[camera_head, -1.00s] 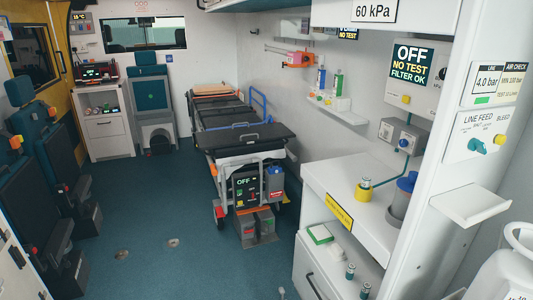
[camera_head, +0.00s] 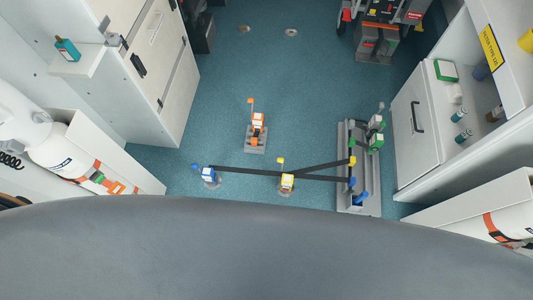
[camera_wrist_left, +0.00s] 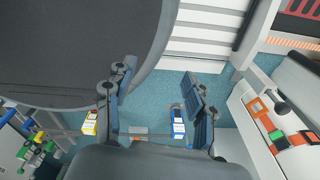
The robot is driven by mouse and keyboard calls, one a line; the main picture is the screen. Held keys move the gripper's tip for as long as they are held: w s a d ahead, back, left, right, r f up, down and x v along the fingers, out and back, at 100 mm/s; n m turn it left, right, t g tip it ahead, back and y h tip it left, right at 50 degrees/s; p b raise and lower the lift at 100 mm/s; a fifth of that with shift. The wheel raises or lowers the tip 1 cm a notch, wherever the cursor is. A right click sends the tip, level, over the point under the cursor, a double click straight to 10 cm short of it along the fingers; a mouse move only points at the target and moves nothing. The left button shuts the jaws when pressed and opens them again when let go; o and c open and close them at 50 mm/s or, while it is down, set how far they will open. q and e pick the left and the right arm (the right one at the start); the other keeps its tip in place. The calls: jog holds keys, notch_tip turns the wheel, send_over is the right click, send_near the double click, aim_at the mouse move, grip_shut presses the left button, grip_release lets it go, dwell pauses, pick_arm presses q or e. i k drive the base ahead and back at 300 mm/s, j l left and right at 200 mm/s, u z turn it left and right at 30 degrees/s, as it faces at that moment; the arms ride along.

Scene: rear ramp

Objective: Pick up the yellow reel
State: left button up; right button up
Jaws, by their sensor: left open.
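The yellow reel (camera_head: 287,182) stands on the floor in the head view, with a small yellow tag above it and a black strap running right to a grey rack (camera_head: 345,190). In the left wrist view the yellow reel (camera_wrist_left: 90,123) shows left of my left gripper's left finger. My left gripper (camera_wrist_left: 158,85) is open, with nothing held between its fingers. The blue reel (camera_wrist_left: 178,122) shows beyond the gripper, close to the right finger in the picture. My left gripper is out of the head view, and my right gripper is in neither view.
The blue reel (camera_head: 208,175) stands left of the yellow one, with its strap running right. An orange reel (camera_head: 257,123) stands farther off. White cabinets (camera_head: 150,65) flank the floor at left and right. The teal floor (camera_head: 310,90) between them is mostly clear.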

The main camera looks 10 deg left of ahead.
aim_at(286, 182)
jog(key=k+l, duration=0.1)
jog(key=k, duration=0.8)
jog(key=l, duration=0.05)
